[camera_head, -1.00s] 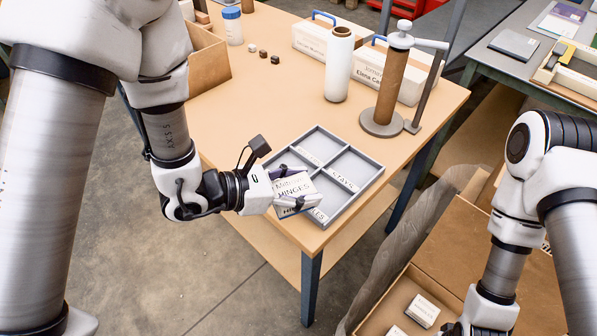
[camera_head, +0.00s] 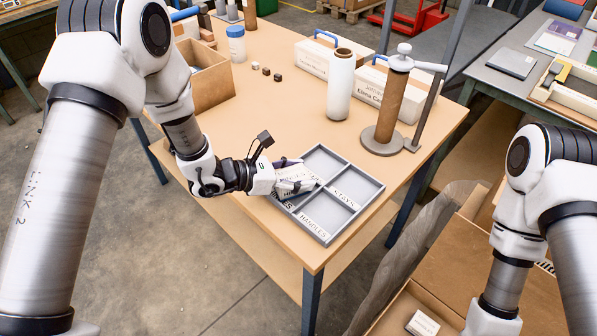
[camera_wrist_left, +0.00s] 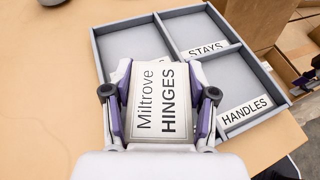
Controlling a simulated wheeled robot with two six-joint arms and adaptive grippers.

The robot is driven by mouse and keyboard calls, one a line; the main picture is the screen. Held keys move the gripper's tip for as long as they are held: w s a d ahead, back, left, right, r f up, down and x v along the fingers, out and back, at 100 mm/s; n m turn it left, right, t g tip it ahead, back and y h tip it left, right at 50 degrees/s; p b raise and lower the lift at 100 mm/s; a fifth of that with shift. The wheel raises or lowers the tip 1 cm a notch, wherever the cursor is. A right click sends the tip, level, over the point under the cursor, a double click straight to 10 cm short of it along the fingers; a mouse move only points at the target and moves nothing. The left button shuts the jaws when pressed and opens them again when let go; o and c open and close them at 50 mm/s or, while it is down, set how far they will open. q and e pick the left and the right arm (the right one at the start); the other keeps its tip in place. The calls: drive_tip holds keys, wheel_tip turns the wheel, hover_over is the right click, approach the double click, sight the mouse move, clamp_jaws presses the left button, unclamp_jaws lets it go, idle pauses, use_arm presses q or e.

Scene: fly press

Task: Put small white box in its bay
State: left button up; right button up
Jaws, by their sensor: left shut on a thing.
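The small white box (camera_wrist_left: 160,100), printed "Miltrove HINGES", is clasped between the purple-padded fingers of my left gripper (camera_wrist_left: 160,105). In the head view the left gripper (camera_head: 290,178) holds the box (camera_head: 291,186) over the left part of the grey divided tray (camera_head: 368,196). In the wrist view the tray (camera_wrist_left: 96,42) has bays labelled STAYS (camera_wrist_left: 207,49) and HANDLES (camera_wrist_left: 244,111); the box covers part of the near-left bay. Whether the box touches the tray I cannot tell. My right arm shows at the right, its gripper out of frame.
A white roll (camera_head: 340,88) and a brown roll on a stand (camera_head: 391,105) stand behind the tray. A cardboard box (camera_head: 207,80) and small dark cubes (camera_head: 266,71) are at the back left. An open carton (camera_head: 395,310) with a white box (camera_head: 422,325) is below right.

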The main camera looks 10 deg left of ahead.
use_arm(q)
drive_tip(key=shift+s+f+b, duration=0.1)
drive_tip(key=shift+f+b, duration=0.05)
drive_tip(key=shift+b, duration=0.15)
drive_tip(key=o, duration=1.4)
drive_tip(key=shift+r+p, duration=0.4)
drive_tip(key=shift+p, duration=0.1)
drive_tip(key=b+v, duration=0.1)
drive_tip(key=v, duration=1.1)
drive_tip(key=shift+f, duration=0.25)
